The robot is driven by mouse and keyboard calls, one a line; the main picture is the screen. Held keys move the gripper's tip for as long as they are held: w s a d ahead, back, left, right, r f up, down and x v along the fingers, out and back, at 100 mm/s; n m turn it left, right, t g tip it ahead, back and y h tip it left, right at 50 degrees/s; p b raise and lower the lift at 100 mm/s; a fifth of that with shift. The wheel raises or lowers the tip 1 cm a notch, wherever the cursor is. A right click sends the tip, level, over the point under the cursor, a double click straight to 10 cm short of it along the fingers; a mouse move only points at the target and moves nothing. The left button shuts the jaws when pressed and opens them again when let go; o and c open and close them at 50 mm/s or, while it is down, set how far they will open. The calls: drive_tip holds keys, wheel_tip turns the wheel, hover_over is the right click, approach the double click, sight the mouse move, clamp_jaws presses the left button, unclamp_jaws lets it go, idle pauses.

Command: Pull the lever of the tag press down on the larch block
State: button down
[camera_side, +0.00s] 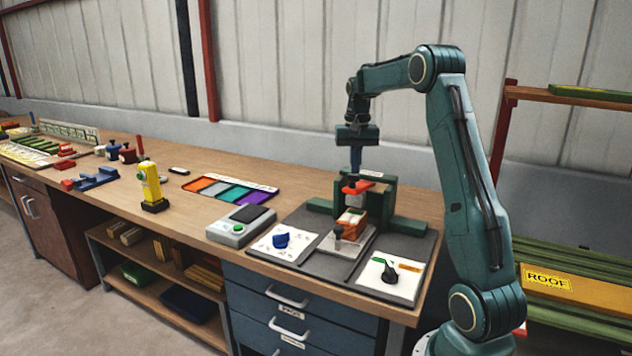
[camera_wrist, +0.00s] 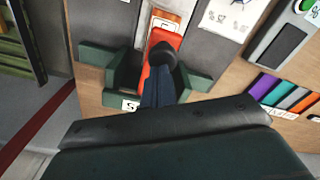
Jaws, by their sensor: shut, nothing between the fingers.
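The tag press, with a dark green frame (camera_side: 381,197), stands at the back of a dark mat; its green frame (camera_wrist: 122,75) also shows in the wrist view. Its red-orange lever (camera_side: 357,187) reaches forward over the wooden larch block (camera_side: 350,226), which sits on a grey plate. My gripper (camera_side: 356,172) is shut and empty, pointing down just above the lever. Whether the fingertips touch the lever or knob, I cannot tell.
White cards with a blue knob (camera_side: 281,240) and a black knob (camera_side: 390,272) flank the block. A grey scale-like device (camera_side: 240,227), a coloured strip tray (camera_side: 215,187) and a yellow tool (camera_side: 149,183) stand left. The bench front edge is close.

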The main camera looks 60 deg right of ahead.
drive_tip(key=shift+r, duration=2.95)
drive_tip(key=shift+w+a+r, duration=0.1)
drive_tip(key=shift+a+r, duration=0.15)
drive_tip(key=shift+a, duration=0.3)
drive_tip(key=s+a+r+n+t+h, duration=0.1)
drive_tip(key=s+a+r+n, duration=0.15)
drive_tip(key=a, duration=0.85)
drive_tip(key=s+a+r+n+t, duration=0.1)
drive_tip(key=a+r+n, duration=0.15)
drive_tip(key=a, duration=0.75)
drive_tip(key=s+a+f+n+t+y, duration=0.1)
drive_tip(key=s+a+f+n+t, duration=0.2)
drive_tip(key=s+a+f+n, duration=0.4)
drive_tip(key=s+a, duration=0.7)
drive_tip(key=shift+a+t, duration=0.2)
drive_tip(key=shift+t, duration=0.1)
